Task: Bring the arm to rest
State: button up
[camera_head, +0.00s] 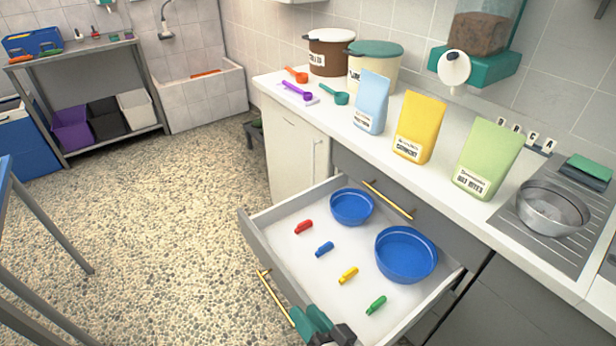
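My gripper (305,312) shows at the bottom edge of the head view, with teal fingers and a dark body partly cut off by the frame. It is at the front edge of the open drawer (282,254), near the drawer's brass handle (276,298). I see nothing held in it. The two fingers lie close together, and whether they are parted is unclear. The rest of my arm is out of view.
The drawer holds two blue bowls (352,206) (405,254) and red, blue, yellow and green clips. Bags, tubs and scoops stand on the white counter (330,120). A metal bowl (552,208) sits at right. The pebbled floor (170,230) at left is open.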

jog(key=s+d+g+h, duration=0.4)
jog(key=s+d+h, duration=0.15)
jog(key=d, duration=0.75)
jog(key=s+d+g+h, duration=0.4)
jog(key=s+d, duration=0.3)
jog(key=d, duration=0.6)
jog(key=s+d+f+g, duration=0.1)
jog(key=s+f+g, duration=0.3)
jog(key=s, duration=0.6)
notch_tip(320, 180, down, 3)
jog(key=shift+s+r, duration=0.2)
